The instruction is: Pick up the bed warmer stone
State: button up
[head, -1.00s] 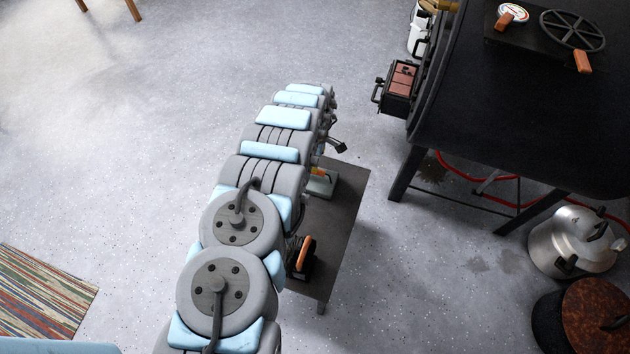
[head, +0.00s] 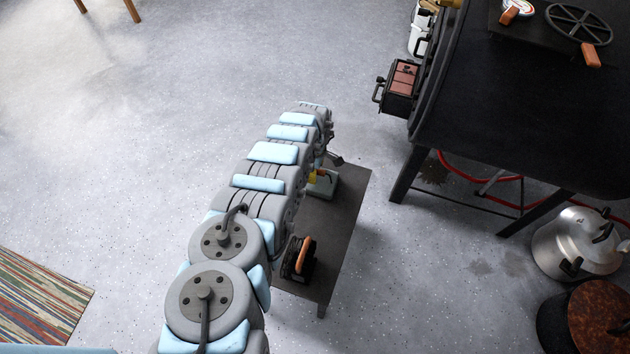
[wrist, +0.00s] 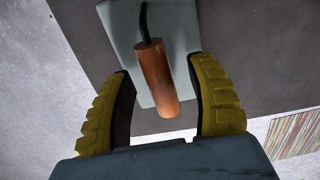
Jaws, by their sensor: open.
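The bed warmer stone (head: 325,183) is a pale grey-green slab lying on a low dark table, partly hidden by my arm in the head view. In the wrist view the stone (wrist: 122,30) shows a black wire and a brown cylindrical grip (wrist: 156,75). My gripper (wrist: 161,68) is open, with one yellow-padded finger on each side of the grip in the picture. No contact shows, and I cannot tell how far the fingers are above it. In the head view, a little yellow of my gripper (head: 313,176) shows beside the stone.
The low dark table (head: 338,225) also bears a black object with an orange handle (head: 299,258), near my arm. A black barrel stove (head: 520,120) stands to the right, with an open drawer-like box (head: 397,85). A metal pot (head: 577,243) is at lower right.

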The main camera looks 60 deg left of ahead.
jog(key=shift+f, duration=0.1)
grip_shut()
dwell(0.4)
jog(key=shift+r+p, duration=1)
jog(key=shift+r, duration=0.8)
jog(key=shift+s+d+r+p, duration=0.5)
jog(key=shift+r, duration=0.15)
jog(key=s+d+r+p, duration=0.8)
jog(key=d+p, duration=0.1)
jog(key=p, duration=0.9)
jog(key=shift+r, duration=0.15)
